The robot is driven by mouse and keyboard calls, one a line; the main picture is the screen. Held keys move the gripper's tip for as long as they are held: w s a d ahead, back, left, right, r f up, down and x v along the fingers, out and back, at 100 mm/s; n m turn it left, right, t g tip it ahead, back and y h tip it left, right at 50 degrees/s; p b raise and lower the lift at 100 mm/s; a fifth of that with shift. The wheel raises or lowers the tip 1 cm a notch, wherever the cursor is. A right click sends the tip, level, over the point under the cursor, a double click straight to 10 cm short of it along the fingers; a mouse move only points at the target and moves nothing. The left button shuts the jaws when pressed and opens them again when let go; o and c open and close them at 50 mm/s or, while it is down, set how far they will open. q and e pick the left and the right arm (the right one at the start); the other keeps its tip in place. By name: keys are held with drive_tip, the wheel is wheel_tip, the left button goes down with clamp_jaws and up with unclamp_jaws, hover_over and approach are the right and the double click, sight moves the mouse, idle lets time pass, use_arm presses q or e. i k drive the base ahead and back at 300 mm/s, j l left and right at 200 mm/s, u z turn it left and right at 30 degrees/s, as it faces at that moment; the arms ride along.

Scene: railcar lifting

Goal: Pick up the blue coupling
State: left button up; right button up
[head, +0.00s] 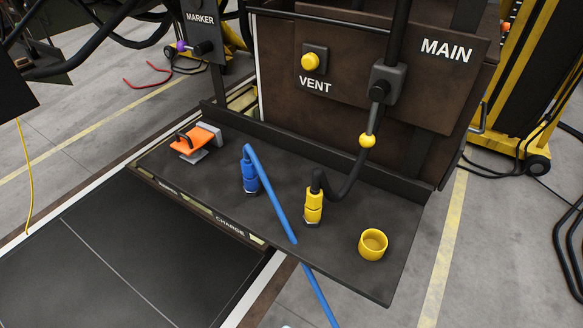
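The blue coupling (250,176) stands upright on the dark shelf (210,205), left of its middle. A blue hose (272,197) leaves its top, bends over and runs down to the right across the shelf's front edge. The coupling's lower end meets a small fitting on the shelf. No gripper touches it. Neither of my grippers can be made out in the head view.
A yellow coupling (314,205) with a black hose stands to the right, and a yellow cup (372,244) near the right corner. An orange device (197,139) sits at the left. A brown panel (310,125) marked VENT and MAIN rises behind.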

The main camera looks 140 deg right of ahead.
sight(249, 170)
drive_tip(key=i+z, duration=0.1)
drive_tip(key=z, duration=1.7)
